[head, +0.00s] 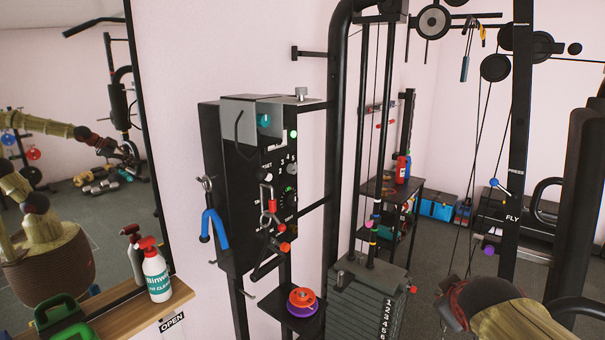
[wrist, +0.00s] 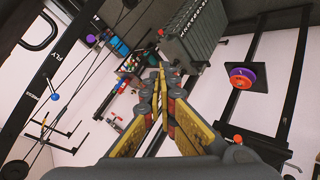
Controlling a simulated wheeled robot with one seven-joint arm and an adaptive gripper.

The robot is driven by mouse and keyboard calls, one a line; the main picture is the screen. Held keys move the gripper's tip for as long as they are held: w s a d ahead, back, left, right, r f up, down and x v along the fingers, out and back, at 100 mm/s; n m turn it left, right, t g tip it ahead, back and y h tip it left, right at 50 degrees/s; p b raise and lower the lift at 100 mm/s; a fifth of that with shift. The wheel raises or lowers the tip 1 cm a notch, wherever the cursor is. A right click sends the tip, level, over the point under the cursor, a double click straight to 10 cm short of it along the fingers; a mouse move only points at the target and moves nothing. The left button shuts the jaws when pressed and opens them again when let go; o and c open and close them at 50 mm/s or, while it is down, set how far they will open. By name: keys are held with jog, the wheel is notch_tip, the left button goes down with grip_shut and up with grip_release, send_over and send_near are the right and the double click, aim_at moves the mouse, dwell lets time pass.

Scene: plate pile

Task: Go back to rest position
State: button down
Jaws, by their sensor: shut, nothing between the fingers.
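My gripper (wrist: 161,73) shows in the wrist view with its two yellow and grey fingers drawn together at the tips and nothing between them. In the head view only part of my arm shows at the lower right; the fingers are out of sight there. An orange plate (head: 302,297) lies on a purple plate (head: 306,311) on a small black shelf. The same pile shows in the wrist view, to the right of my gripper, with its orange plate (wrist: 242,78) and purple rim. My gripper is apart from the pile.
A black control box (head: 240,170) with hooks and a blue-handled clip stands left of the weight stack (head: 360,305). A spray bottle (head: 156,272) stands on a wooden ledge (head: 180,292). A mirror (head: 70,60) at left reflects my arm. Black uprights and cables stand near my arm.

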jog(key=s+a+f+m+g+y+p, duration=0.1)
jog(key=s+a+f+m+g, duration=0.1)
jog(key=s+a, duration=0.4)
jog(key=s+a+f+m+g+y+p, duration=0.1)
jog(key=s+a, duration=0.4)
jog(key=s, duration=1)
jog(key=shift+s+a+f+m+g+y, duration=0.4)
jog(key=shift+f+m+y, duration=0.25)
jog(key=shift+m, duration=0.35)
jog(key=c, duration=2.6)
grip_release()
